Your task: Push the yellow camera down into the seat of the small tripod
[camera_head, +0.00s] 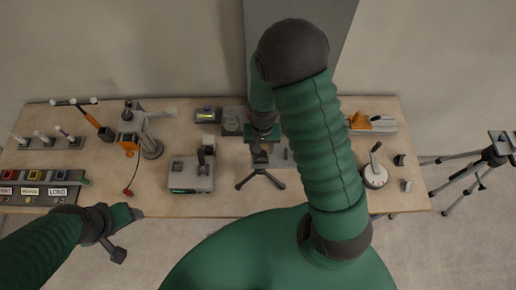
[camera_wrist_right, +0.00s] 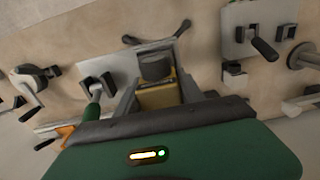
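The small tripod (camera_head: 260,180) stands on the table near its front middle, dark legs spread. In the right wrist view, two of its legs (camera_wrist_right: 182,30) show beyond the camera. The yellow camera (camera_wrist_right: 158,97) has a dark round part on its far end and sits between the fingers of my right gripper (camera_wrist_right: 158,92), which appear to touch its sides. In the head view this gripper (camera_head: 262,148) is just above the tripod, and the camera is mostly hidden. The seat is hidden, so contact with it cannot be told. My left gripper (camera_head: 128,234) is open and empty, off the table's front edge.
A grey box device with a lever (camera_head: 192,174) stands left of the tripod. A round base with a lever (camera_head: 375,175) stands to the right. A button panel (camera_head: 40,191) is at the far left. A large tripod (camera_head: 490,157) stands on the floor at right.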

